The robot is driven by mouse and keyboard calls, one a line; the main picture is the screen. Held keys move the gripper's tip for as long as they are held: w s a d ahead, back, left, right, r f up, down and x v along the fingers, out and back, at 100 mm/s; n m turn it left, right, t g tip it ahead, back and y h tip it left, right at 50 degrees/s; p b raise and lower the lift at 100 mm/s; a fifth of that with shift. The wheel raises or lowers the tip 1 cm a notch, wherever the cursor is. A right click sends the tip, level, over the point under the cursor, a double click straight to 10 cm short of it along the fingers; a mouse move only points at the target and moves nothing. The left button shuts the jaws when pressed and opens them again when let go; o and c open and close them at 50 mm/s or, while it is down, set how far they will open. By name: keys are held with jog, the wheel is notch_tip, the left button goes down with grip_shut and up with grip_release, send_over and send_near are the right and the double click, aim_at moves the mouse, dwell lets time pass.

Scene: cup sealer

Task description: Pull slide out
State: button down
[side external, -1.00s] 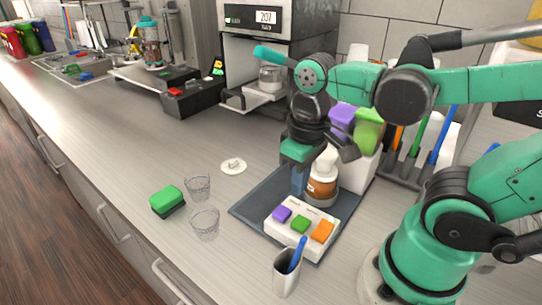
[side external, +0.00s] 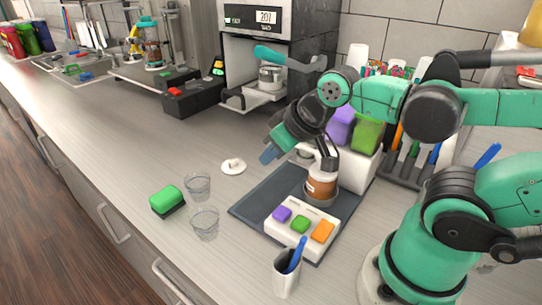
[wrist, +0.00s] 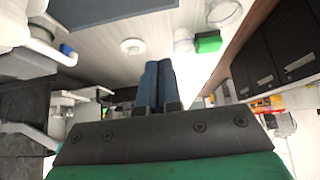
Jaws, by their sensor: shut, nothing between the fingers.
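The cup sealer (side external: 262,50) is a tall machine with a lit display, standing against the back wall. Its white slide (side external: 250,97) shows in the open lower bay, with a clear cup (side external: 270,76) at it. How far the slide is out is hard to tell. My gripper (side external: 268,155) is shut and empty, tilted down and left above the counter, in front of the sealer and apart from it. In the wrist view its two blue fingers (wrist: 157,84) lie side by side, pressed together.
A white round lid (side external: 233,166), two clear glasses (side external: 205,222) and a green sponge (side external: 166,199) lie left of the dark mat (side external: 248,210). A button box (side external: 296,228) and a brown-labelled bottle (side external: 321,184) are on the mat. A black box (side external: 190,98) stands left of the sealer.

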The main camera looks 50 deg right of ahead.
jog(key=c, duration=1)
grip_release()
jog(key=shift+c, duration=0.2)
jog(key=shift+o, duration=1.3)
jog(key=shift+g+h, duration=0.3)
jog(key=shift+g, duration=0.5)
jog(key=w+d, duration=0.1)
jog(key=w+d+r, duration=0.1)
jog(key=w+d, duration=0.1)
jog(key=shift+w+d+r, duration=0.1)
jog(key=shift+d+r, duration=0.05)
jog(key=shift+r, duration=0.2)
jog(key=w+d+f+g, duration=0.2)
jog(key=d, duration=0.3)
jog(key=w+d+f+g, duration=0.1)
jog(key=w+d+f, duration=0.1)
jog(key=d, duration=0.4)
jog(key=w+d+f+g, duration=0.2)
jog(key=w+d+f, duration=0.1)
jog(key=d, duration=0.3)
jog(key=shift+w+g, duration=0.25)
jog(key=shift+g, duration=0.05)
jog(key=shift+d+f, duration=0.15)
jog(key=shift+f, duration=2.85)
grip_shut()
